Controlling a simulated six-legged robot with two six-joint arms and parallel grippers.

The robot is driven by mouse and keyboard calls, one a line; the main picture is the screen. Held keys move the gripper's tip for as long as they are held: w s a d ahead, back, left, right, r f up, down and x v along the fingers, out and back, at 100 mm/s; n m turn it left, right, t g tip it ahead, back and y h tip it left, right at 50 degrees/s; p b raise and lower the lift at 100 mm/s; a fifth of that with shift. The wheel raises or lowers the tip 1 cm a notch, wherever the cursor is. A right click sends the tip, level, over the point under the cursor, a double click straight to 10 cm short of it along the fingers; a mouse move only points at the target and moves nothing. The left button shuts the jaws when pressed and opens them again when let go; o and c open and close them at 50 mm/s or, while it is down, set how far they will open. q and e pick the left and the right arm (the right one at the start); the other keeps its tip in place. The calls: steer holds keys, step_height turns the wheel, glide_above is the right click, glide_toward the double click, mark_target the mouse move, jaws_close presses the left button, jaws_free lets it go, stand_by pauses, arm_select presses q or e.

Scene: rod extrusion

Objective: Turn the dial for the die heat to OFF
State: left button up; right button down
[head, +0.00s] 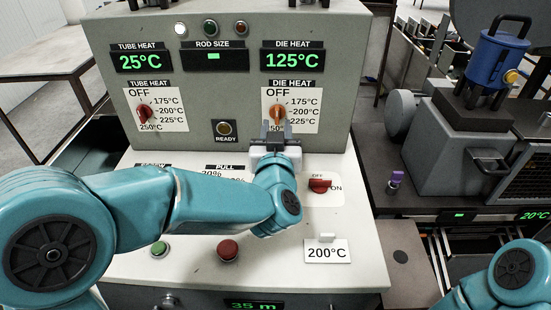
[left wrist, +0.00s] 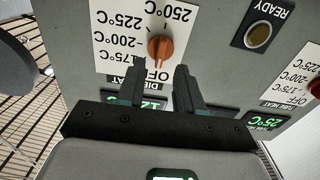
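The die heat dial (head: 277,111) is an orange-red knob on a white plate marked OFF, 175, 200, 225 and 250°C, on the right of the grey panel. My left gripper (head: 277,127) is just in front of and below the dial in the head view. In the left wrist view, which is upside down, the dial (left wrist: 160,48) shows beyond the gap between the open fingers (left wrist: 158,78), apparently untouched. My right gripper is out of view; only part of my right arm shows.
The red tube heat dial (head: 145,113) is to the left, with a READY lamp (head: 226,129) between. A blue-topped machine (head: 495,58) stands at right.

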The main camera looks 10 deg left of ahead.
arm_select(q)
steer(key=s+d, duration=0.2)
steer(key=s, duration=1)
steer(key=shift+s+d+b, duration=0.2)
steer(key=shift+d+b, duration=0.05)
steer(key=shift+b, duration=0.1)
